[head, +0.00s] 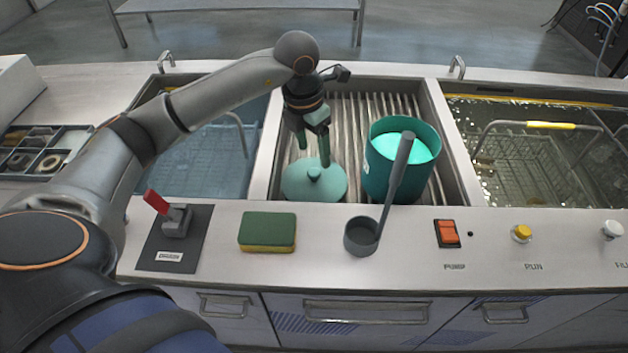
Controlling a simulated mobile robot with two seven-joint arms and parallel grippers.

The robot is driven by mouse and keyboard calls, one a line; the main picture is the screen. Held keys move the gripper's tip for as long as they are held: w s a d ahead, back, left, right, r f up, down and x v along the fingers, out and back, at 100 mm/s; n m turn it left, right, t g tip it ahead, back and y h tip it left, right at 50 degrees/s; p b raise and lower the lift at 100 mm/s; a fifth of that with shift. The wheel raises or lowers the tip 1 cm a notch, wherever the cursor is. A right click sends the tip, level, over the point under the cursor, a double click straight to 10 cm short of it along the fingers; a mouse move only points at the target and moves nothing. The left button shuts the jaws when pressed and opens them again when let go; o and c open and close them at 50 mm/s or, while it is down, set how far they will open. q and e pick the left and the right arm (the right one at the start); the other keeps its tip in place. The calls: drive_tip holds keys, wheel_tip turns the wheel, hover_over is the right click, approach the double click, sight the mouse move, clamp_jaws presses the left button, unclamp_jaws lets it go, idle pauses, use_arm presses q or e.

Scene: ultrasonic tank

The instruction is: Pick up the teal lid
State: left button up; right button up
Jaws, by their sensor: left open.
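The teal lid (298,184) is a round disc with a small knob on top. It lies on the ridged drain rack in the middle bay, left of the teal bucket (378,172). My left gripper (314,155) points down just above the lid, over its knob. Its two green fingers are apart, with nothing visible between them. The fingertips hide a little of the lid's far side. I cannot tell whether they touch it. My right gripper is not in view.
A grey ladle (361,236) stands on the front counter, its handle leaning across the bucket. A green and yellow sponge (267,231) and a red-handled lever (176,219) sit to its left. Tanks with liquid (480,140) flank the rack (350,105).

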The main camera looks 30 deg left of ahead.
sight(314, 172)
use_arm(q)
drive_tip(key=f, duration=0.6)
drive_tip(key=shift+w+a+f, duration=0.2)
drive_tip(key=shift+w+f, duration=0.1)
drive_tip(key=shift+f, duration=0.1)
clamp_jaws()
idle(0.4)
